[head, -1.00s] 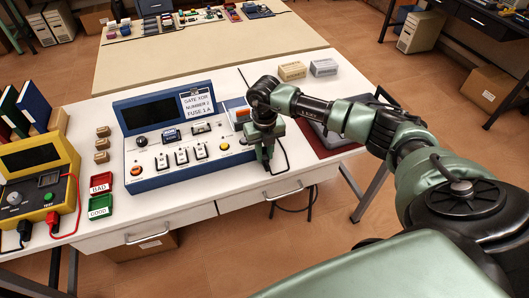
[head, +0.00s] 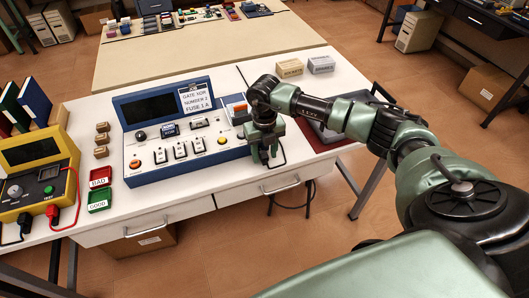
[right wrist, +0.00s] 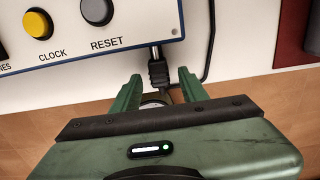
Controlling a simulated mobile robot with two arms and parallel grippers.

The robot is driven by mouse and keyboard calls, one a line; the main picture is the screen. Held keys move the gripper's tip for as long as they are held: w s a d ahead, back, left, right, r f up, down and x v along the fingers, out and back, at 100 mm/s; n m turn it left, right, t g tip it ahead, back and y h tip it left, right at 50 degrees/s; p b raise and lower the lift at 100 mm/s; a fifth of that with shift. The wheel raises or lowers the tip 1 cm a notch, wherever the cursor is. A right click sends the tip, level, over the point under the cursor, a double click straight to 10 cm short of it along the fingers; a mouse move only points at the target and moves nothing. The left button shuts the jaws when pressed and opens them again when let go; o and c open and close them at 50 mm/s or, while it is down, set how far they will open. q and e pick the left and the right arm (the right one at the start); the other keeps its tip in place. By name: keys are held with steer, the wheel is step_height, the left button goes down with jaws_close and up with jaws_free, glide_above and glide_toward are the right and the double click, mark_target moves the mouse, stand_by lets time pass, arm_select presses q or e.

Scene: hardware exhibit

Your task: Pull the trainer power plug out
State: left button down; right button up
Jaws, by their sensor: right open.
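The trainer (head: 180,143) is a blue and white console with a dark screen, on the white bench. In the right wrist view its lower panel edge (right wrist: 115,62) shows above my gripper. The black power plug (right wrist: 158,73) sits at that edge, with its upper end at the trainer. A black cord runs nearby on its right. My right gripper (head: 268,158) is at the trainer's right front corner. In the right wrist view it is open (right wrist: 158,84), with one green finger on each side of the plug, apart from it. My left gripper is not in view.
The yellow tester (head: 38,180) and the red and green trays (head: 100,190) stand at the left. A dark red mat (head: 318,138) lies right of my gripper. The bench front edge with drawers is close below.

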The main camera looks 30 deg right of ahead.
mark_target(264, 156)
steer(key=shift+w+r, duration=0.1)
steer(key=shift+r, duration=0.45)
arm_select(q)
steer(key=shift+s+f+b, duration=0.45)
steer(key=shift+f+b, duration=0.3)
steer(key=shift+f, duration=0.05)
arm_select(e)
step_height(264, 156, up, 7)
steer(key=shift+f, duration=0.15)
